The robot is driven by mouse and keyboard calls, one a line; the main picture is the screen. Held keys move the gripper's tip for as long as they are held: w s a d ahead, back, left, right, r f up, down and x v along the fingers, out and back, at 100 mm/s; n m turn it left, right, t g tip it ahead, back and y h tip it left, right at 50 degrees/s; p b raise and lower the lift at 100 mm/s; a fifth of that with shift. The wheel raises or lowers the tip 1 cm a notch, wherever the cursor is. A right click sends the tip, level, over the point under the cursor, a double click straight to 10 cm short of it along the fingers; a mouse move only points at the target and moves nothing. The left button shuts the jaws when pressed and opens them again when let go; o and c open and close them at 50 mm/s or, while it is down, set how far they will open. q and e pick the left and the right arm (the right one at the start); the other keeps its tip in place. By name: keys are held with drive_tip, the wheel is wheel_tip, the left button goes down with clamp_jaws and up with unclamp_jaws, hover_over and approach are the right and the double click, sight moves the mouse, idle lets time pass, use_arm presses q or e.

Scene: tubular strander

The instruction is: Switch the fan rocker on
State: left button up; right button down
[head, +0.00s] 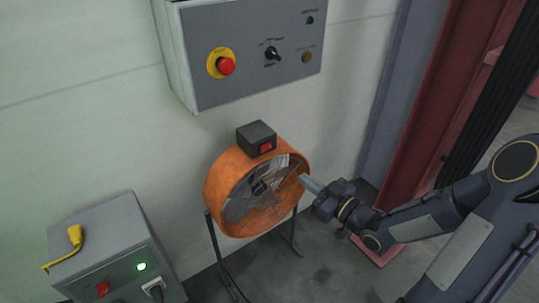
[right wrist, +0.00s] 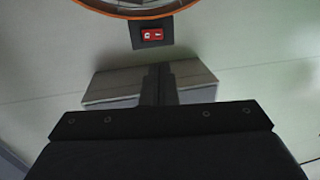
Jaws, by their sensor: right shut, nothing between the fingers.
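The orange drum fan (head: 215,190) stands on dark legs by the wall in the head view. A dark switch box (head: 252,136) sits on top of its rim, with a red rocker (head: 265,147) on its front face. My right gripper (head: 304,179) is shut and empty, in front of the fan's right side and lower than the rocker. In the right wrist view the red rocker (right wrist: 155,35) and the fan rim (right wrist: 120,13) show at the top, beyond the shut fingers (right wrist: 158,72). The fingers look apart from the rocker. My left gripper is out of view.
A grey control panel (head: 220,32) with a red stop button (head: 226,66) and a black selector (head: 272,53) hangs on the wall above the fan. A grey box (head: 115,235) with a green light and yellow handle stands lower left. A red column (head: 415,110) rises at right.

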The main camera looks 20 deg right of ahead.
sight(263, 150)
drive_tip(key=x, duration=1.4)
